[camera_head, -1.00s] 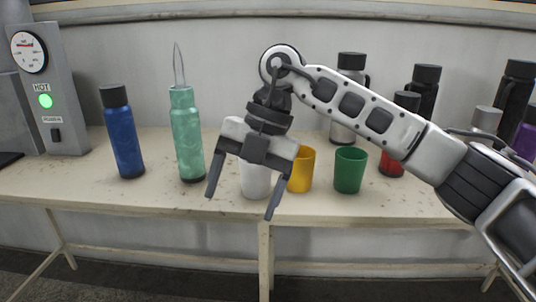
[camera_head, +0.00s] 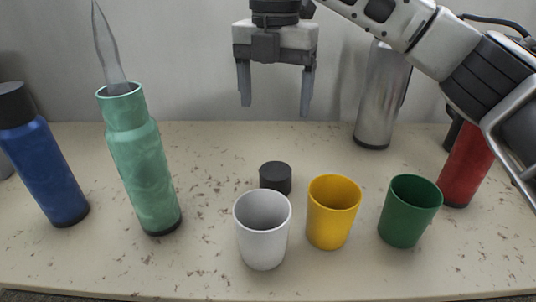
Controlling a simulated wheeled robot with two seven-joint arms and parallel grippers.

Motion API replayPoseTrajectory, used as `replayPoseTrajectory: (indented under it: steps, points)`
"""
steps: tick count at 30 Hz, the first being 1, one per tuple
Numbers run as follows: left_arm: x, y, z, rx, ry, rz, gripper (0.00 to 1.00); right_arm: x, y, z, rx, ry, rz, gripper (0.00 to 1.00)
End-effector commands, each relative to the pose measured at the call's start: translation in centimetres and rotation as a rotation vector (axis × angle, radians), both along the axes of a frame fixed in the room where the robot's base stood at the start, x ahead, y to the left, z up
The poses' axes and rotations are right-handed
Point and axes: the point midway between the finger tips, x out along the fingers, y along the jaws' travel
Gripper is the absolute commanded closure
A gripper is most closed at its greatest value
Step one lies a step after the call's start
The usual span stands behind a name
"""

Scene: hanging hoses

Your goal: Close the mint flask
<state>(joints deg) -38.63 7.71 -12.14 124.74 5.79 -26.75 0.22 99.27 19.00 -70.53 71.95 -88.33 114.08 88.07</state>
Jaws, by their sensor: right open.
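The mint flask (camera_head: 143,175) stands upright at the left of the table, with its top open. A translucent grey, pointed plume shape (camera_head: 110,50) rises from its mouth, perhaps steam. A black round cap (camera_head: 275,177) lies on the table right of the flask, just behind the white cup. My right gripper (camera_head: 275,98) is open and empty, fingers pointing down. It is above and behind the black cap in the picture, apart from it and from the flask. My left gripper is not in view.
A white cup (camera_head: 262,235), a yellow cup (camera_head: 333,215) and a green cup (camera_head: 409,213) stand in front of and right of the cap. A blue flask (camera_head: 45,170) with a black cap stands at left. A silver flask (camera_head: 380,100) and a red flask (camera_head: 466,168) stand at right.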

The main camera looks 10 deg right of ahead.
Motion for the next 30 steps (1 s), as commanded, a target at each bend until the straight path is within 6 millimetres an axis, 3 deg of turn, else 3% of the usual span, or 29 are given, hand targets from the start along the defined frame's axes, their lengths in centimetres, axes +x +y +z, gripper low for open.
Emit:
replayPoseTrajectory:
  steps: [11, 14, 24, 30]
  points:
    - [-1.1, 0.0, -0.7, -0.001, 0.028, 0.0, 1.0, 0.0, 0.0, -0.3, 0.001, 0.001, 0.002, 0.21]
    - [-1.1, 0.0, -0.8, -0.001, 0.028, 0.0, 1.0, 0.0, 0.0, -1.5, 0.001, 0.003, 0.002, 0.21]
    - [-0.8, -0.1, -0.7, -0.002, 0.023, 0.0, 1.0, -0.1, 0.0, -8.5, 0.001, 0.004, 0.002, 0.21]
    - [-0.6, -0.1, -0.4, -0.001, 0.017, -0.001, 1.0, -0.1, 0.0, -10.6, 0.002, 0.001, 0.001, 0.21]
